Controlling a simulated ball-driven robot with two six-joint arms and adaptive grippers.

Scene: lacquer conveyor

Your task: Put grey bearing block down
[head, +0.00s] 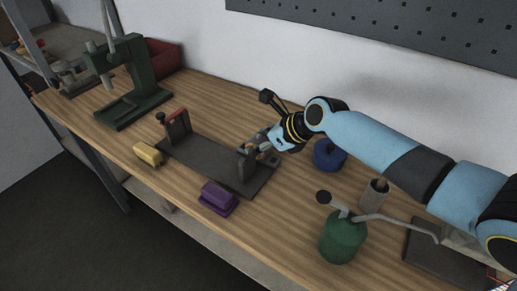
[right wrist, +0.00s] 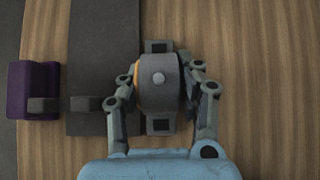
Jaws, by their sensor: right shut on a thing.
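My right gripper (head: 262,147) is over the right end of a dark fixture plate (head: 208,158) in the head view. In the right wrist view its two fingers are closed on the sides of the grey bearing block (right wrist: 158,90), which has a round stud on top and a square-holed foot at each end. A bit of orange shows at its left edge. In that view the block appears by the right edge of the plate (right wrist: 100,45); I cannot tell whether it touches the plate or bench. My left gripper is not in view.
A red-topped post (head: 177,124) stands on the plate's left part. A yellow block (head: 148,154) and a purple block (head: 218,198) lie in front. A blue round container (head: 329,154) and green oil can (head: 342,238) stand right; a green press (head: 132,85) stands back left.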

